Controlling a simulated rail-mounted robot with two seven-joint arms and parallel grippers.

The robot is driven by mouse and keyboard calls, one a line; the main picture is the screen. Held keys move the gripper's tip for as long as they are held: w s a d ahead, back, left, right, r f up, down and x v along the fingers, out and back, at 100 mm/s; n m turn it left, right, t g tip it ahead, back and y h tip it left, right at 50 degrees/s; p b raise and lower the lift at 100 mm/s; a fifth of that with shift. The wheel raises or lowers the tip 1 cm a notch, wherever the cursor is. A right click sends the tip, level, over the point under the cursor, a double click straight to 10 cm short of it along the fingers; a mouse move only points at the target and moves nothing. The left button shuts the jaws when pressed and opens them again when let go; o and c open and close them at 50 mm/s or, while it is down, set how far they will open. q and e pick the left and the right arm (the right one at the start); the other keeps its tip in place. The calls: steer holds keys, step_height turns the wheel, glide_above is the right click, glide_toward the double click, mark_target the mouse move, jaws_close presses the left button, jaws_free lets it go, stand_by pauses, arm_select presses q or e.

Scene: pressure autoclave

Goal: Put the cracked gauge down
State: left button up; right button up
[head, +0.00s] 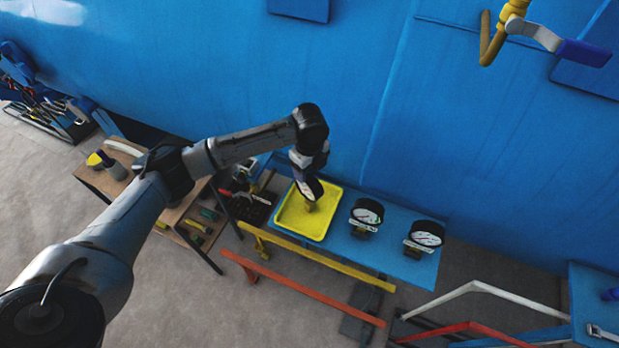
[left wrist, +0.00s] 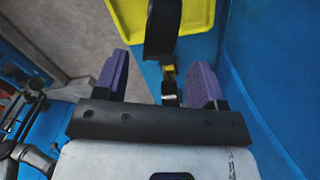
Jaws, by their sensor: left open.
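The yellow tray (head: 288,218) lies on the blue bench, and its corner shows in the left wrist view (left wrist: 195,18). A black-rimmed gauge (head: 311,189) is at the tray, partly hidden by my left gripper (head: 305,176); its brass fitting points down toward the tray floor. I cannot make out a crack or whether it touches the tray. In the left wrist view the gauge (left wrist: 162,28) is seen edge-on, with its brass fitting between my open purple-padded fingers (left wrist: 162,80). A gap shows on each side. My right gripper is not in view.
Two more white-faced gauges, one (head: 367,212) nearer the tray and one (head: 426,235) farther right, stand on the blue bench (head: 395,262). A dark tool box (head: 250,208) is left of the tray. The blue tank wall (head: 450,130) rises behind. Yellow and orange rails run in front.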

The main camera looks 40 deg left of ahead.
arm_select(q)
steer(key=shift+r, duration=2.35)
steer(key=s+d+f+n+t+h, duration=0.2)
steer(key=s+d+f+n, duration=0.3)
steer(key=s+d+f, duration=0.95)
steer(key=s+a+n+t+y, duration=0.1)
steer(key=s+a+n, duration=0.2)
steer(key=s+n, duration=0.9)
steer(key=s, duration=0.5)
steer(key=shift+s+t+y, duration=0.3)
steer(key=shift+s+y, duration=0.05)
steer(key=shift+y, duration=0.05)
